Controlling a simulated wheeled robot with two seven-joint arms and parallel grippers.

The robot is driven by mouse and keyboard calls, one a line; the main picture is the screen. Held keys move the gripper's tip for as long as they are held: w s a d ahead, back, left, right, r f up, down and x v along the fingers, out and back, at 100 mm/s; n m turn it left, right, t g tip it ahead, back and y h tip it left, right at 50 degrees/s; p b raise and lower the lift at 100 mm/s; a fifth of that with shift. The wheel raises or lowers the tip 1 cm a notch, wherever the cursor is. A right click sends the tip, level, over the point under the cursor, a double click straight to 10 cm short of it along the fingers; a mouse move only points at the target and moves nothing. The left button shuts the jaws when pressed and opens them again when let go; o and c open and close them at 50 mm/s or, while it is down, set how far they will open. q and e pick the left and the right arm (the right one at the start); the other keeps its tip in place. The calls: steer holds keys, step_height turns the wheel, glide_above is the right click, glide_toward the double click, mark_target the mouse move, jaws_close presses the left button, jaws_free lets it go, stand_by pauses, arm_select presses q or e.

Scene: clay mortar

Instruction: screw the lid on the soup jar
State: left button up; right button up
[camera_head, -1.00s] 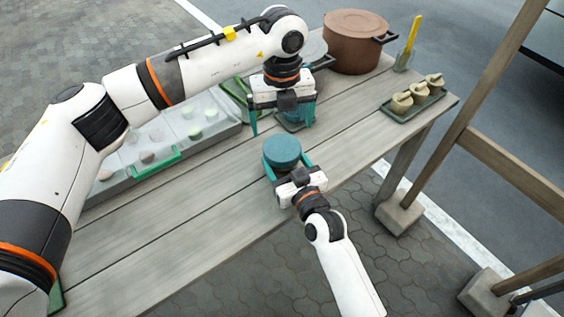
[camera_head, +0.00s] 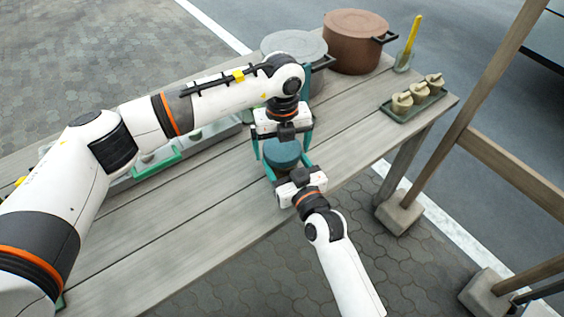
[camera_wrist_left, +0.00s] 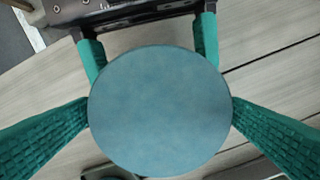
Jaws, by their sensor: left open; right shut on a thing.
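The teal-blue round lid (camera_head: 283,152) sits on top of the soup jar, near the table's front edge; in the left wrist view the lid (camera_wrist_left: 160,110) fills the middle and hides the jar below. My left gripper (camera_head: 282,150) points down over the lid, open, with one finger on each side of it; in the left wrist view its green fingers reach to the lid's left and right rims. My right gripper (camera_head: 288,174) is shut on the soup jar from the front, below the lid. The jar itself is mostly hidden by the lid and fingers.
A grey lidded pot (camera_head: 294,45) and a brown pot (camera_head: 355,40) stand at the back. A tray with small beige pots (camera_head: 418,97) and a cup with a yellow-handled tool (camera_head: 409,48) are at the right. A tray (camera_head: 150,172) lies behind my left arm. The front left tabletop is clear.

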arm_select(q)
steer(key=c, duration=1)
steer(key=o, duration=1.1)
steer(key=shift+c, duration=0.2)
steer(key=shift+w+r, duration=0.1)
steer(key=shift+r, duration=3.65)
steer(key=shift+c, duration=0.3)
steer(key=shift+r, duration=0.3)
steer(key=shift+f, duration=0.1)
steer(key=shift+f, duration=3.95)
steer(key=shift+c, duration=0.4)
